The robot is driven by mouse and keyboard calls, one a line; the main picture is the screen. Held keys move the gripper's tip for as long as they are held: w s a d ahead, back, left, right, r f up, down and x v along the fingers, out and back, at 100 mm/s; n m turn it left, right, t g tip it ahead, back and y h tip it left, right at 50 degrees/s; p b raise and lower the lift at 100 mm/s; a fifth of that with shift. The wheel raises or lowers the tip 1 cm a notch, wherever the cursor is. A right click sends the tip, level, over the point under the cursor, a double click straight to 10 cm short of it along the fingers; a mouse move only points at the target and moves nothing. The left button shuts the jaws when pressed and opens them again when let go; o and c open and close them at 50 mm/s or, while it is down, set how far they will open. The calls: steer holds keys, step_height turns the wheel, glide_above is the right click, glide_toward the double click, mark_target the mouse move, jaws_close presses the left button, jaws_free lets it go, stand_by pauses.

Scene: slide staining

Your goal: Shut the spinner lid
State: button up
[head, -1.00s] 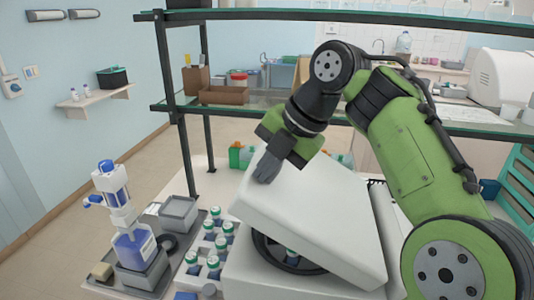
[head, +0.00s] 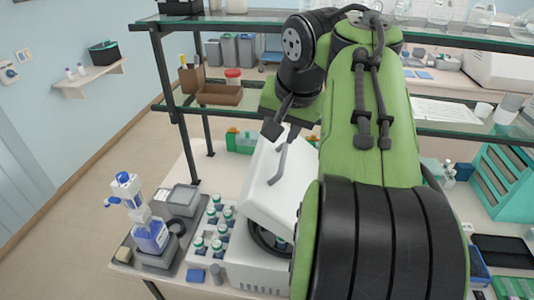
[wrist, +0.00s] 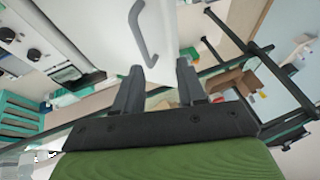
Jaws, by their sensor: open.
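The spinner is a white boxy machine (head: 255,268) at the front of the bench, partly behind my arm. Its white lid (head: 262,205) is partly open and tilted, with a dark round bowl showing in the gap below it. A grey bar handle (head: 278,165) is on the lid. My gripper (head: 275,130) is open just above and behind the handle, partly hidden by my arm in the head view. In the wrist view, the open fingers (wrist: 157,82) point at the lid (wrist: 185,35), and the handle (wrist: 138,30) ends close to their tips. Contact cannot be told.
Several capped bottles in a rack (head: 218,228) stand left of the spinner. A blue-liquid dispenser (head: 150,235) and a grey box (head: 184,198) sit on a tray further left. A glass shelf (head: 225,95) crosses behind my gripper. A teal rack (head: 505,180) stands right.

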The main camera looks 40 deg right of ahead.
mark_target(268, 162)
steer(key=b+x, duration=0.7)
steer(key=x, duration=0.8)
steer(key=shift+d+f+b, duration=0.1)
steer(key=shift+f+b, duration=0.2)
steer(key=shift+f, duration=0.1)
jaws_close()
jaws_free()
stand_by(0.4)
steer(key=shift+r, duration=0.1)
